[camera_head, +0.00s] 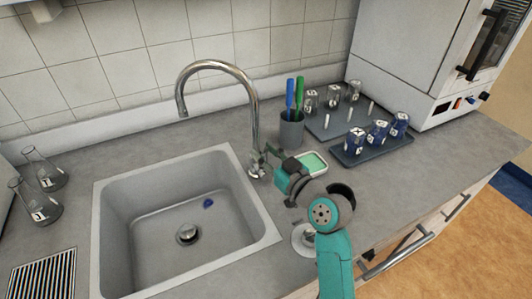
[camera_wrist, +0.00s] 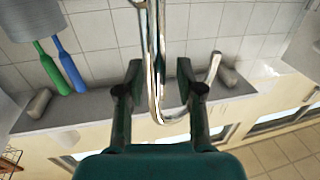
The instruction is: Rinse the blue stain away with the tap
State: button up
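The blue stain (camera_head: 208,203) is a small dark blue patch on the floor of the grey sink (camera_head: 150,215), up and right of the drain (camera_head: 187,234). The chrome tap (camera_head: 255,110) rises behind the sink's right back corner, and its spout arches left over the basin. No water shows from the spout. My gripper (camera_head: 264,157) is at the base of the tap, where the tap's lower parts are partly hidden. In the wrist view, my gripper (camera_wrist: 158,72) has its fingers apart, with the chrome tap (camera_wrist: 154,50) in the gap between them. I cannot tell whether a finger touches it.
A dark cup (camera_head: 291,130) with a blue and a green brush stands right of the tap. Racks with several vials (camera_head: 372,150) stand farther right, by a white machine (camera_head: 415,60). Flasks (camera_head: 42,170) stand at the left.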

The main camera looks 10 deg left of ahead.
grip_shut()
jog(key=shift+s+a+n, duration=0.4)
jog(key=shift+a+n, duration=0.2)
jog(key=shift+n, duration=0.3)
grip_release()
